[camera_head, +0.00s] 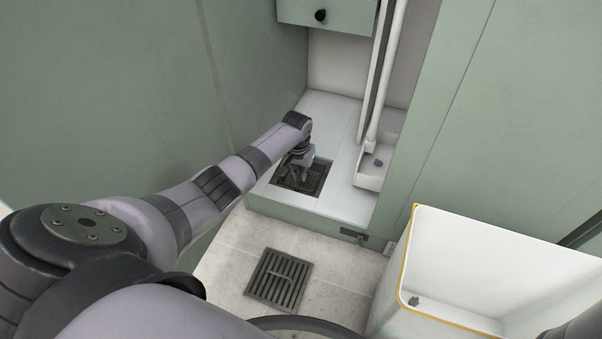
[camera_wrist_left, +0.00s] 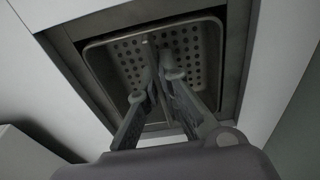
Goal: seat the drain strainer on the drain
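The drain strainer (camera_wrist_left: 198,48) is a grey, perforated square piece with rounded corners and a thin upright grip in its middle. It is within the square drain frame (camera_wrist_left: 239,50), turned slightly against that frame; I cannot tell whether it rests fully flat. In the head view, the drain (camera_head: 317,188) is in the white raised floor, partly hidden by my left gripper (camera_head: 297,170). In the wrist view, my left gripper (camera_wrist_left: 155,85) has its fingertips on both sides of the grip and appears shut on it. My right gripper is not in view.
A dark slotted grate (camera_head: 265,290) with a bar handle lies on the tiled floor in front of the raised step. A white trough (camera_head: 368,180) with a pipe stands right of the drain. A white yellow-rimmed bin (camera_head: 450,250) is at right. Green walls flank the niche.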

